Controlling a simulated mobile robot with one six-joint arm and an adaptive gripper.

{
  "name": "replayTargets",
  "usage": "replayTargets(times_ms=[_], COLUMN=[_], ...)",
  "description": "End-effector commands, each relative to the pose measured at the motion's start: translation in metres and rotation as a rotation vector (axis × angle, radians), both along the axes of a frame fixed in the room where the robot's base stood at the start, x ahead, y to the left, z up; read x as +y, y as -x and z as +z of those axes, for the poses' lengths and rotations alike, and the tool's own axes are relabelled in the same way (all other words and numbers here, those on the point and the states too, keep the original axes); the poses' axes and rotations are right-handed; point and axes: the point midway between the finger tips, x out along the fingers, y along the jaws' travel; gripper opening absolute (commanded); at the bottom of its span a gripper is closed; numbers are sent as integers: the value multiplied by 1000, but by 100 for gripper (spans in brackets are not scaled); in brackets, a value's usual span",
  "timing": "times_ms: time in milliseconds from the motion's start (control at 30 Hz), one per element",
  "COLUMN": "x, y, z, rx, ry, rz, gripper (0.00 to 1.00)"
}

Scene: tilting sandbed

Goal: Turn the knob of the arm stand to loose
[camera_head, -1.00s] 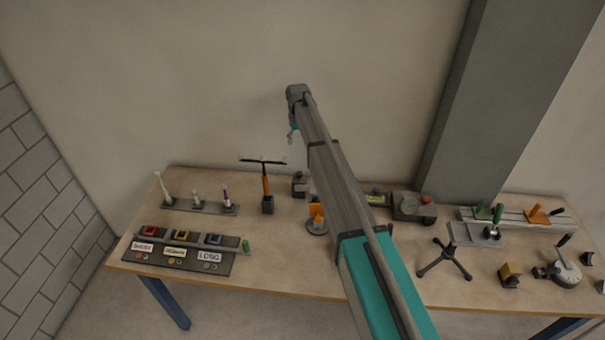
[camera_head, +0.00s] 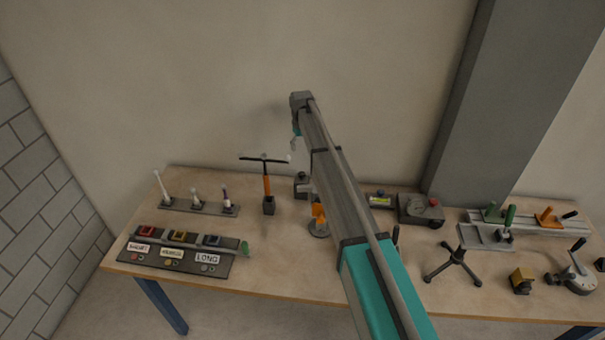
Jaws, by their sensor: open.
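I cannot tell for sure which piece is the arm stand. An orange stand (camera_head: 318,213) with a round grey base is on the table in the middle, partly hidden by my arm. A black three-legged stand (camera_head: 452,266) is on the right of the table. No knob can be made out clearly on either. My gripper (camera_head: 293,144) is a small shape at the far end of my arm, open, in front of the wall. It appears above and left of the orange stand, apart from it.
A T-handled orange tool (camera_head: 267,187) stands in a dark block left of centre. A labelled tray (camera_head: 180,252) and a rack (camera_head: 196,206) fill the table's left. The front middle is clear.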

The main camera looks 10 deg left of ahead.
Motion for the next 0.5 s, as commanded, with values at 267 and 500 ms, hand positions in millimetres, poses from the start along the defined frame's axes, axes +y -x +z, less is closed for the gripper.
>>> replayTargets(times_ms=[267, 500], x=[-1, -1], y=[0, 0], z=[-7, -23], rx=[0, 0], ry=[0, 0], rz=[-1, -2], gripper=[81, 81])
